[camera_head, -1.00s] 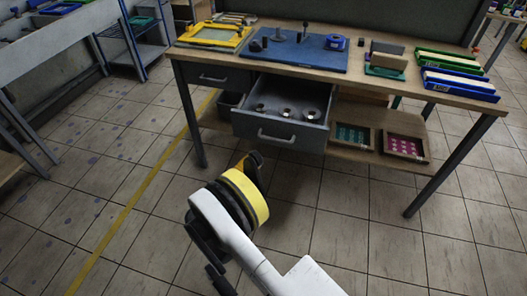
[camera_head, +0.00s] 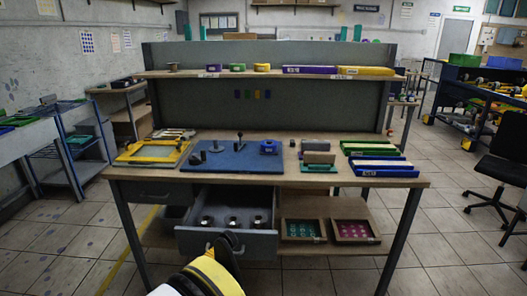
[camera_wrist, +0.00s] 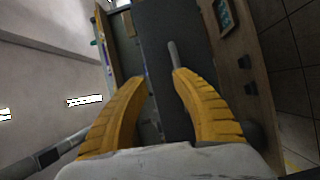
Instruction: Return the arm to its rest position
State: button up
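My white arm with a yellow band (camera_head: 212,272) shows at the bottom middle of the head view. My gripper (camera_wrist: 157,76) shows in the wrist view as two ribbed yellow fingers, spread apart with nothing held between them. Beyond the fingers is a dark grey surface with a bar handle (camera_wrist: 172,52), apparently the drawer front. In the head view the gripper end (camera_head: 228,243) overlaps the front of the open drawer (camera_head: 262,246); whether it touches is not clear. The fingertips are hard to make out there.
The workbench (camera_head: 400,181) stands ahead, its drawer pulled out with three round metal pieces inside. A blue mat (camera_head: 240,163) and yellow frame (camera_head: 150,153) lie on top. A chair (camera_head: 500,172) is at right. Floor is open at lower left and right.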

jog(key=d+r+m+g+y, duration=0.15)
jog(key=d+r+g, duration=0.25)
jog(key=d+r, duration=0.5)
jog(key=d+r+m+g+y, duration=0.1)
jog(key=d+r+m+g, duration=0.3)
jog(key=d, duration=0.9)
jog(key=s+d+r+m+g+y, duration=0.1)
jog(key=s+d+r+m+y, duration=0.3)
jog(key=s+d, duration=0.6)
jog(key=s+d+m+y, duration=0.1)
jog(key=s+m+y, duration=0.1)
jog(key=s, duration=1.3)
jog(key=shift+d, duration=0.4)
jog(key=shift+w+f, duration=0.1)
